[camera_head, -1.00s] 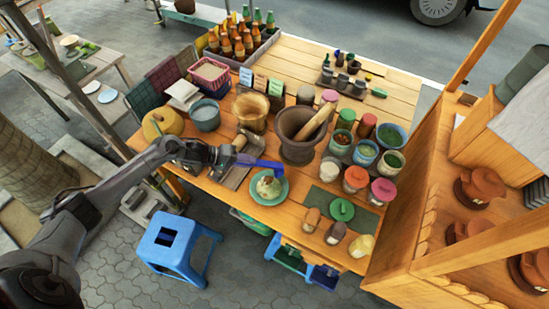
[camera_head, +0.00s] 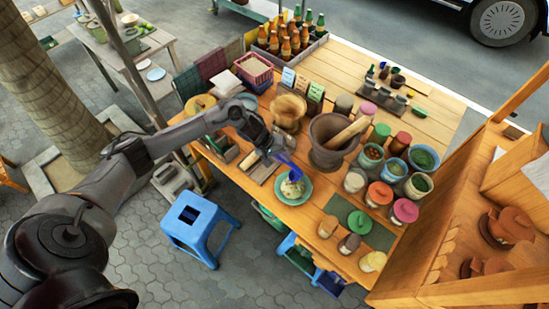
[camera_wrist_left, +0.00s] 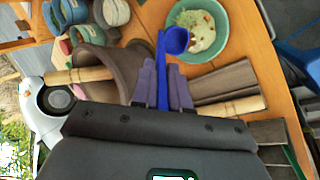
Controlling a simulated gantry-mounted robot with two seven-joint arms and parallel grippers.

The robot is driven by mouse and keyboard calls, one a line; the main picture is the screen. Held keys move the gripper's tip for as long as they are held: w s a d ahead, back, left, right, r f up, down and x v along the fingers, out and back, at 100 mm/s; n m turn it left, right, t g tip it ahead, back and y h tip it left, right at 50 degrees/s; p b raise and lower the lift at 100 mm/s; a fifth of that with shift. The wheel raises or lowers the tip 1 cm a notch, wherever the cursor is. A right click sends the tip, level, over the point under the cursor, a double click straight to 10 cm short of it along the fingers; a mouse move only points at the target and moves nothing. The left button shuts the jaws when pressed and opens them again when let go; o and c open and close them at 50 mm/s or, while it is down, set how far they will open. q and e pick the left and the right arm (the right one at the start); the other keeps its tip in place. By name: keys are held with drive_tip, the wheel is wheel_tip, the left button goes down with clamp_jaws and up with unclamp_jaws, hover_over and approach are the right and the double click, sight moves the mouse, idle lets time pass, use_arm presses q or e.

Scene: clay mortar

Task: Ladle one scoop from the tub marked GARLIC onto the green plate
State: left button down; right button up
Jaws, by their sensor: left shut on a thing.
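My left gripper (camera_head: 272,148) is shut on a blue ladle (camera_head: 286,163), at the left of the large mortar. In the left wrist view my left gripper's fingers (camera_wrist_left: 164,86) are around the handle, and the ladle's bowl (camera_wrist_left: 176,40) overlaps the near rim of the green plate. The green plate (camera_head: 304,197) lies at the table's front edge with pale and green food on it; it also shows in the left wrist view (camera_wrist_left: 222,42). Several tubs stand right of the mortar. Their labels are unreadable here, so I cannot tell which is GARLIC. My right gripper is out of view.
The large brown mortar (camera_head: 326,157) with a wooden pestle (camera_head: 349,132) stands close to the ladle. A lighter bowl (camera_head: 287,112) is behind. A green lid (camera_head: 360,223) and several small jars lie right of the plate. A blue stool (camera_head: 200,228) stands in front.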

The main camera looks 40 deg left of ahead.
use_arm(q)
drive_tip(key=w+d+r+g+y+p, duration=0.1)
drive_tip(key=w+d+p, duration=0.1)
drive_tip(key=shift+w+d+r+g+y+p, duration=0.15)
drive_tip(key=shift+w+r+g+y+p, duration=0.15)
drive_tip(key=shift+r+g+y, duration=0.1)
drive_tip(key=shift+w+d+f+g+y, duration=0.25)
drive_tip(key=shift+w+d+g+y, duration=0.1)
drive_tip(key=shift+w+d, duration=0.15)
drive_tip(key=shift+w+d+f+g+y, duration=0.25)
drive_tip(key=shift+w+d+g+y, duration=0.1)
drive_tip(key=shift+w+d, duration=0.1)
drive_tip(key=shift+w+d+f+g+y+b, duration=0.15)
drive_tip(key=shift+w+d+g+y+b, duration=1.25)
drive_tip(key=shift+b, duration=1.5)
drive_tip(key=shift+d, duration=0.15)
